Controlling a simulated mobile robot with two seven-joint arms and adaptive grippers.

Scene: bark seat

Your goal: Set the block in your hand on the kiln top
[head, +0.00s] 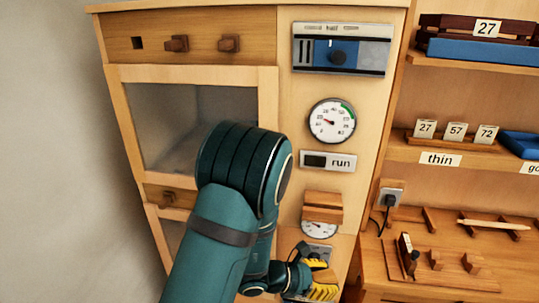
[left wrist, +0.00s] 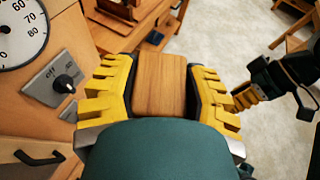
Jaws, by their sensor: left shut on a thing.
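The kiln is the tall wooden cabinet; only the front edge of its top (head: 240,5) shows, at the upper edge of the head view. My left gripper (head: 323,279) is low in front of the kiln's control panel, well below that top. In the left wrist view its yellow fingers (left wrist: 160,90) are shut on a light-brown wooden block (left wrist: 160,80). The held block cannot be made out clearly in the head view. My right gripper (left wrist: 247,97) shows small at the right of the left wrist view; its opening is unclear.
A striped wooden piece (head: 323,207) covers part of the lower gauge (head: 320,229). The kiln front has a drawer (head: 205,44), a windowed door (head: 190,75) and an upper gauge (head: 332,121). A workbench (head: 450,270) and loaded shelves (head: 470,153) stand at right.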

